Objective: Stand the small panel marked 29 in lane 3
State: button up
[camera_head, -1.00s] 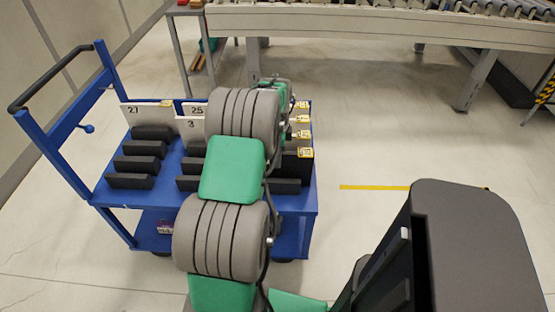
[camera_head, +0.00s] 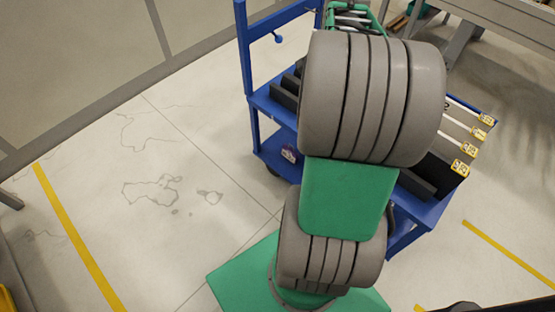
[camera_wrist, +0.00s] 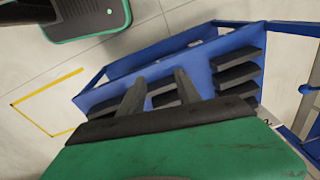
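In the wrist view my gripper (camera_wrist: 160,92) points down over the blue cart (camera_wrist: 200,68), its two dark fingers apart and nothing visible between them. Black blocks (camera_wrist: 236,75) stand in rows on the cart deck, forming slots. In the head view the cart (camera_head: 420,212) is largely hidden behind my arm, and I cannot make out my fingertips there. White strips with yellow tags (camera_head: 469,149) line the cart's right side; the tag marks are too small to read. A pale piece with dark lettering (camera_wrist: 267,121) shows partly beside my gripper. I cannot identify panel 29 or lane 3.
A conveyor frame (camera_head: 505,25) stands at the upper right of the head view. The cart's upright blue handle posts (camera_head: 243,50) rise left of my arm. Floor left of the cart is open, with a yellow line (camera_head: 75,235).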

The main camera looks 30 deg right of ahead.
jog(key=s+a+f+n, duration=0.1)
jog(key=s+a+n, duration=0.1)
jog(key=a+n, duration=0.6)
jog(key=s+a+f+n+t, duration=0.1)
jog(key=a+n, duration=0.8)
jog(key=a, duration=1.1)
jog(key=shift+s+a+f+y, duration=0.4)
jog(key=shift+s+f, duration=0.1)
jog(key=shift+f, duration=0.1)
